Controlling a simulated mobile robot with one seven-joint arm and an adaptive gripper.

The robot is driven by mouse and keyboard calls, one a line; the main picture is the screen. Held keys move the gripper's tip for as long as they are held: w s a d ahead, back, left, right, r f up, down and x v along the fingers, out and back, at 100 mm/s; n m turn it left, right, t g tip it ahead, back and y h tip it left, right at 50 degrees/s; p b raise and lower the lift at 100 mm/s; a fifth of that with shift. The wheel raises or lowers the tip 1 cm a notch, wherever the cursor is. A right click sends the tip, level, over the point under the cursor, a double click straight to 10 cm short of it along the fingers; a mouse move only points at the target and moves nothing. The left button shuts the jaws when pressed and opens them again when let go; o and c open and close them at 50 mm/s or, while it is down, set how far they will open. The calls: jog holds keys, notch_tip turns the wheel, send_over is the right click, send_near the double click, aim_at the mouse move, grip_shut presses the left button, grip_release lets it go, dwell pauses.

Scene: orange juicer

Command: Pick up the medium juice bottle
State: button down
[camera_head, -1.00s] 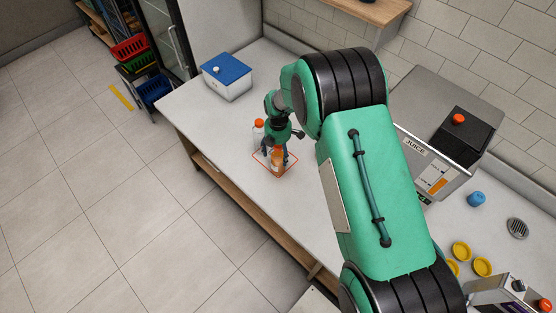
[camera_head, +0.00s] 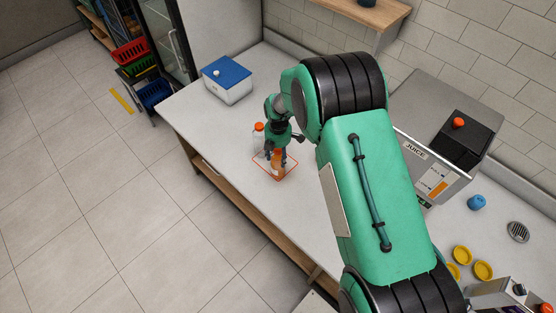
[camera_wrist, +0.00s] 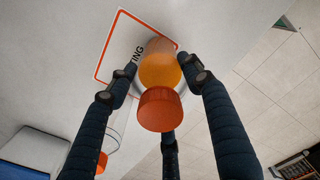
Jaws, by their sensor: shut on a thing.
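The juice bottle, filled with orange liquid and topped with an orange cap, stands in the head view (camera_head: 277,165) within a red-outlined square on the counter. It also shows in the wrist view (camera_wrist: 160,68), where its cap points toward the camera. My gripper (camera_head: 278,158) reaches down over the bottle, and its dark fingers are shut around it. In the wrist view fingers lie on both sides of the bottle and one lies below. A clear, empty-looking bottle with an orange cap (camera_head: 258,134) stands just behind and left of it. I cannot tell whether the held bottle touches the counter.
A white box with a blue lid (camera_head: 228,78) sits at the counter's far left corner. The juicer (camera_head: 440,150) stands right of my arm. A blue cap (camera_head: 476,202) and several yellow lids (camera_head: 462,254) lie farther right.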

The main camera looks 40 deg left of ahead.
aim_at(279, 152)
jog(key=shift+r, duration=0.2)
jog(key=shift+a+r, duration=0.1)
jog(key=shift+r, duration=0.75)
jog(key=shift+s+d+r+b, duration=0.15)
jog(key=shift+d+r+b, duration=0.2)
jog(key=shift+r, duration=0.4)
jog(key=s+d+r+b, duration=0.1)
jog(key=s+d, duration=0.7)
jog(key=d, duration=0.4)
jog(key=shift+s+d+r+b, duration=0.2)
jog(key=shift+s+d+b, duration=0.1)
jog(key=shift+s+d, duration=0.05)
